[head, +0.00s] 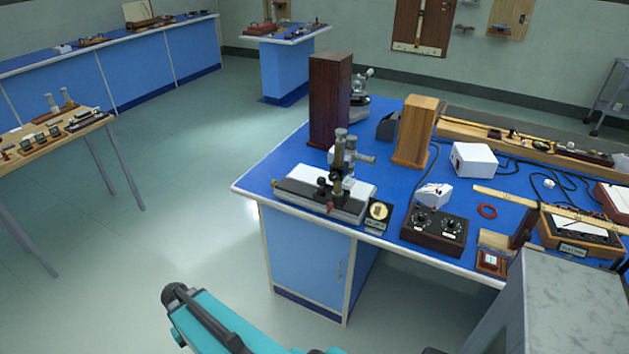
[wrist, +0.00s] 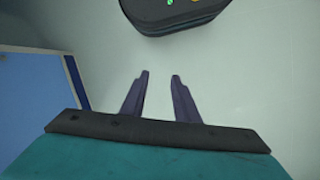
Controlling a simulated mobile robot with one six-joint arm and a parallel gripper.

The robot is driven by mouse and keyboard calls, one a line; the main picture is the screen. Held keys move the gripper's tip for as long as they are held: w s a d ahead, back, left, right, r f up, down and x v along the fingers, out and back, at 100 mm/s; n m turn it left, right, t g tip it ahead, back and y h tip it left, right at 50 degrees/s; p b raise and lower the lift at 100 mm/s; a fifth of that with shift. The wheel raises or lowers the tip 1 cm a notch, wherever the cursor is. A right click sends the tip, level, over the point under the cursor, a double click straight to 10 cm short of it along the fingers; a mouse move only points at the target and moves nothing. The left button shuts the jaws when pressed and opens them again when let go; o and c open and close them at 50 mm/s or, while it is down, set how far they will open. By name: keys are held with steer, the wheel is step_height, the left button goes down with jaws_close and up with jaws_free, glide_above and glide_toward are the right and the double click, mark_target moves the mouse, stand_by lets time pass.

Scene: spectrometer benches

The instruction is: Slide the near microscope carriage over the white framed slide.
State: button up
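A travelling microscope (head: 342,165) with a brass and dark upright tube stands on a pale metal bed (head: 300,198) at the near left corner of the blue bench. Its carriage sits toward the right part of the bed. I cannot make out a white framed slide on the bed at this size. In the wrist view my gripper (wrist: 161,76) has its two dark fingers apart, with nothing between them. It points at the bare floor, away from the microscope. The fingers are not visible in the head view, where my teal arm shows at the bottom.
The blue bench top (head: 258,182) also holds a tall dark wooden box (head: 330,100), a light wooden block (head: 415,132), a small gold disc stand (head: 378,213) and a black knobbed box (head: 435,230). A grey block (head: 575,305) stands at the lower right.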

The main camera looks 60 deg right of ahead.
steer(key=s+a+f+n+g, duration=0.1)
steer(key=s+a+f+n, duration=0.1)
steer(key=s+a+f, duration=0.3)
steer(key=s+a+f+n+g, duration=0.1)
steer(key=s+a+f+n, duration=0.2)
steer(key=s+a+f, duration=0.2)
steer(key=s+a, duration=0.3)
steer(key=s, duration=0.2)
steer(key=shift+s+a+g, duration=0.25)
steer(key=shift+a+g, duration=0.1)
steer(key=shift+g, duration=0.05)
steer(key=shift+s, duration=0.15)
